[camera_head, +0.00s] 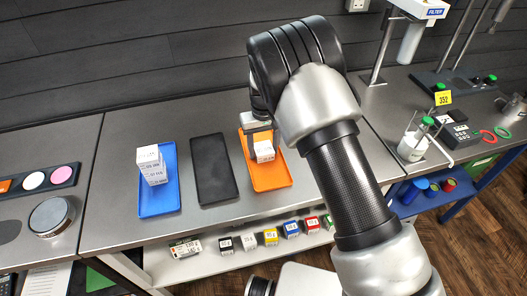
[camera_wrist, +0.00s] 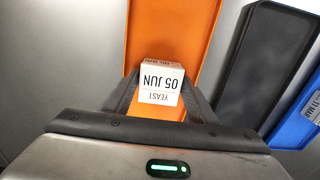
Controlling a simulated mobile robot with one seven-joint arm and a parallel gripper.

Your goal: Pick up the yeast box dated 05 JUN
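The yeast box (camera_wrist: 161,85) is small and white, and its label reads YEAST 05 JUN, upside down in the wrist view. In the head view the box (camera_head: 265,152) is at the orange tray (camera_head: 274,182), which also shows in the wrist view (camera_wrist: 172,25). My gripper (camera_wrist: 161,90) has one dark finger on each side of the box, with no clear gap, and looks shut on it. In the head view my gripper (camera_head: 259,137) reaches down from above the tray. Whether the box touches the tray is hard to tell.
A black tray (camera_head: 212,170) lies beside the orange one. Left of it a blue tray (camera_head: 160,203) holds a stack of white boxes (camera_head: 151,165). Several small coloured boxes (camera_head: 270,236) stand on a lower shelf.

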